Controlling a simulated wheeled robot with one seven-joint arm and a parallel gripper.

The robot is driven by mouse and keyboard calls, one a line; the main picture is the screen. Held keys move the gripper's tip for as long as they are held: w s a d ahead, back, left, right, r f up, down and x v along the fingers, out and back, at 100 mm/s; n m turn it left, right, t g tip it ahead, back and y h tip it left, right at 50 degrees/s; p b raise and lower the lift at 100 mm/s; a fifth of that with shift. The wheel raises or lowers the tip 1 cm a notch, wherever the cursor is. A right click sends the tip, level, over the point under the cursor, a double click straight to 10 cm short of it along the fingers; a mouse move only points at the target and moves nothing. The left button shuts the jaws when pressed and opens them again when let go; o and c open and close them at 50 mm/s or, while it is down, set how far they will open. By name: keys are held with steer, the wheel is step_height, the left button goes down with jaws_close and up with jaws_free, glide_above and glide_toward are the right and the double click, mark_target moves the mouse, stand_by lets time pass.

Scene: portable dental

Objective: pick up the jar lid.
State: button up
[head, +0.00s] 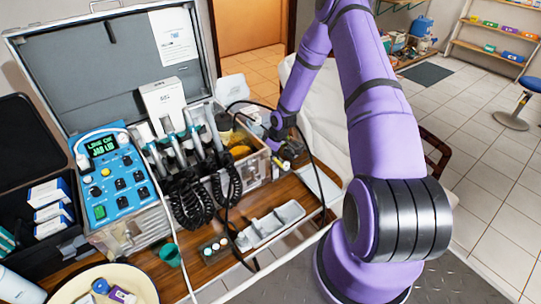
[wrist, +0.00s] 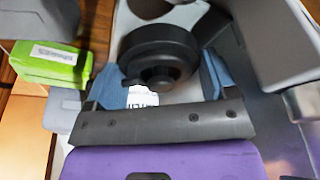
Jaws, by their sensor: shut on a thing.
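A black round lid (wrist: 158,48) with a central knob sits between the two blue-grey fingers of my gripper (wrist: 162,78) in the wrist view. The gripper is shut on it. Whether the lid is clear of what lies beneath it cannot be told. In the head view my gripper (head: 284,150) is at the right end of the open case, low beside the clear bin; the lid itself is hard to make out there.
The open case holds a blue control unit (head: 118,185), handpieces with coiled black cords (head: 190,200) and a white box (head: 163,102). A grey tray (head: 270,224) and a green cup (head: 170,255) stand in front. A green box (wrist: 54,64) lies left of my gripper.

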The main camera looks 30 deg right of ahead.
step_height(320, 180, up, 16)
steer(key=shift+r, duration=0.25)
stand_by(0.3)
stand_by(0.4)
steer(key=a+r+n, duration=0.3)
steer(key=a, duration=0.9)
steer(key=shift+w+a+r+g+y, duration=0.25)
steer(key=shift+w+r+g+y, duration=0.05)
steer(key=shift+w, duration=0.05)
steer(key=shift+f, duration=0.6)
stand_by(0.5)
steer(key=shift+f, duration=0.95)
steer(key=shift+f, duration=0.2)
steer(key=shift+f, duration=0.25)
steer(key=shift+f, duration=0.15)
stand_by(0.3)
